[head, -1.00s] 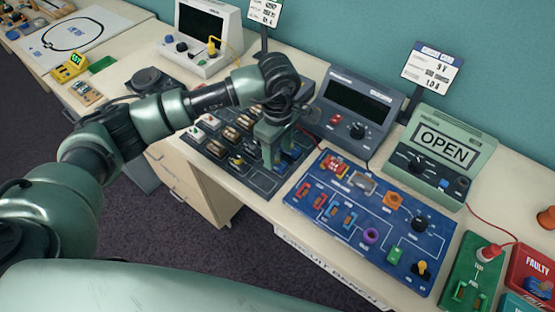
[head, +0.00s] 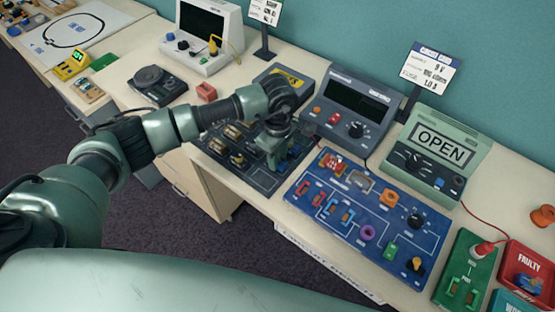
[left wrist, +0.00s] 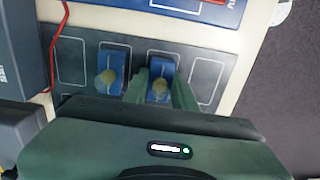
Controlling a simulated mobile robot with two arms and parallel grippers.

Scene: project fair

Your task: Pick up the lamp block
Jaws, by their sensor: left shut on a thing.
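My left gripper (head: 273,160) is low over the dark parts tray (head: 262,184), with its fingers pointing down. The left wrist view shows the fingers on either side of a blue lamp block (left wrist: 160,72) with a round yellowish bulb. The gripper is shut on this block, which is in or just above its outlined slot; I cannot tell whether it is lifted. A second, similar lamp block (left wrist: 109,68) sits in the slot to its left, apart from the fingers. In the head view my gripper and arm mostly hide the blocks. My right gripper is not in view.
A blue circuit board (head: 335,228) with coloured parts lies right of the tray. A dark meter (head: 352,112) and a green tester reading OPEN (head: 440,150) stand behind. A black scale (head: 157,84) is at left.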

